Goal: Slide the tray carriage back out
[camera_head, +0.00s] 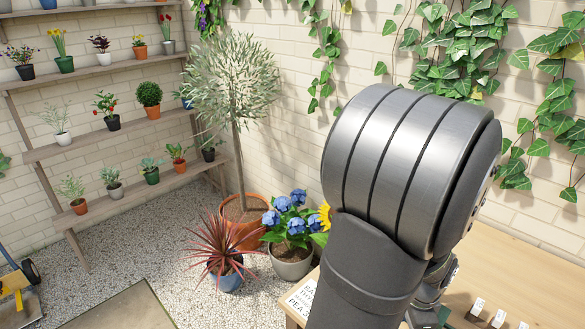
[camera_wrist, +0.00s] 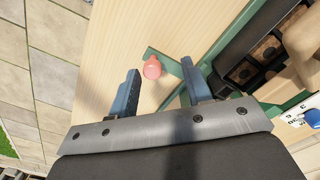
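In the wrist view, a round pink-red knob (camera_wrist: 152,68) stands on a green arm (camera_wrist: 171,62) over the pale wooden table. The arm joins the green carriage frame (camera_wrist: 214,42) at the right. A black tray (camera_wrist: 240,62) with dark soil-filled cells lies along that frame, cut off by the picture's right edge. My gripper (camera_wrist: 160,67) is open, its two blue-grey fingers well apart. The knob shows between the fingertips, nearer the left one; I cannot tell how far beyond them it is. In the head view my arm hides the gripper and most of the carriage.
The wooden table (camera_head: 525,268) has small white labels (camera_head: 478,304) near its front right. A blue object (camera_wrist: 311,117) and a white label lie at the wrist view's right edge. A blue-flowered potted plant (camera_head: 292,222) stands left of the table. Paving (camera_wrist: 35,75) lies beyond the table edge.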

